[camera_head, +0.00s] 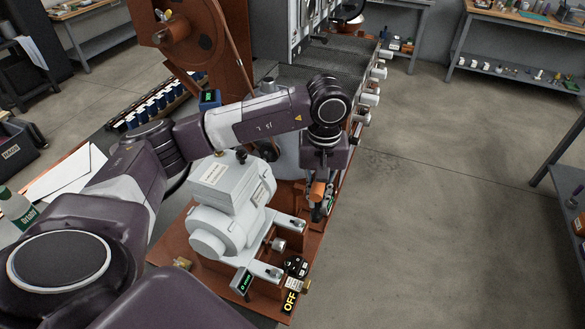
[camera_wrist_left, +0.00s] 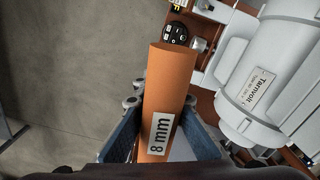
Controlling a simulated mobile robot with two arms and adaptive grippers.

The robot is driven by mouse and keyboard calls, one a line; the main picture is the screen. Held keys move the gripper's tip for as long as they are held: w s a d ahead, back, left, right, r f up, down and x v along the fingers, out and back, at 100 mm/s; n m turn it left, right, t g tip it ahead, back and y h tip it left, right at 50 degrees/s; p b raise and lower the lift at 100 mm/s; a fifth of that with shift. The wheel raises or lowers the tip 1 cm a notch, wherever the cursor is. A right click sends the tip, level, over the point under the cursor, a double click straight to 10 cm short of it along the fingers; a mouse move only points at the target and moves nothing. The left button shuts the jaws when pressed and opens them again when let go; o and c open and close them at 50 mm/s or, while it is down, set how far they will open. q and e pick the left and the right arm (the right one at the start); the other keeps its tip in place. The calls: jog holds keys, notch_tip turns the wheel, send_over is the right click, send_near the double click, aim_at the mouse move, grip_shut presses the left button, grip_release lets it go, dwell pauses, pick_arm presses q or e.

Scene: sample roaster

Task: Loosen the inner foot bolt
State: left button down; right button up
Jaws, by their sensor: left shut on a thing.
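The tool's working end is hidden. The light grey motor (camera_head: 235,205) sits on a brown base; it also shows in the wrist view (camera_wrist_left: 265,75). Two pale foot rails (camera_head: 287,220) stick out from the motor's right side, each with a small dark fitting. I cannot tell which fitting is the inner foot bolt. The tool appears apart from both rails. My right gripper is not in view.
A round black dial (camera_head: 296,266) and a yellow-on-black "OFF" label (camera_head: 290,300) are at the base's front corner. The brown roaster frame (camera_head: 185,40) rises behind the motor. A row of dark blue-capped containers (camera_head: 155,105) stands left. Open floor (camera_head: 440,220) lies right.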

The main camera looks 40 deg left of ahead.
pick_arm(q)
jog(key=w+a+f+n+p, duration=0.2)
jog(key=w+a+n, duration=0.15)
jog(key=a, duration=0.25)
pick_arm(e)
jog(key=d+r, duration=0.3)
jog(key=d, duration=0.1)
pick_arm(q)
jog(key=b, duration=0.5)
send_over(298, 222)
jog(key=shift+n, duration=0.45)
jog(key=f, duration=0.5)
jog(key=shift+w+a+f, duration=0.1)
jog(key=shift+w+f, duration=0.1)
jog(key=shift+f, duration=0.2)
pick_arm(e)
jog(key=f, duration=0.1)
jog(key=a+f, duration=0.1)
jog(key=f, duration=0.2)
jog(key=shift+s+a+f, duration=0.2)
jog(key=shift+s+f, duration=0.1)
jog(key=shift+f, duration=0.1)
pick_arm(q)
jog(key=shift+f, duration=0.3)
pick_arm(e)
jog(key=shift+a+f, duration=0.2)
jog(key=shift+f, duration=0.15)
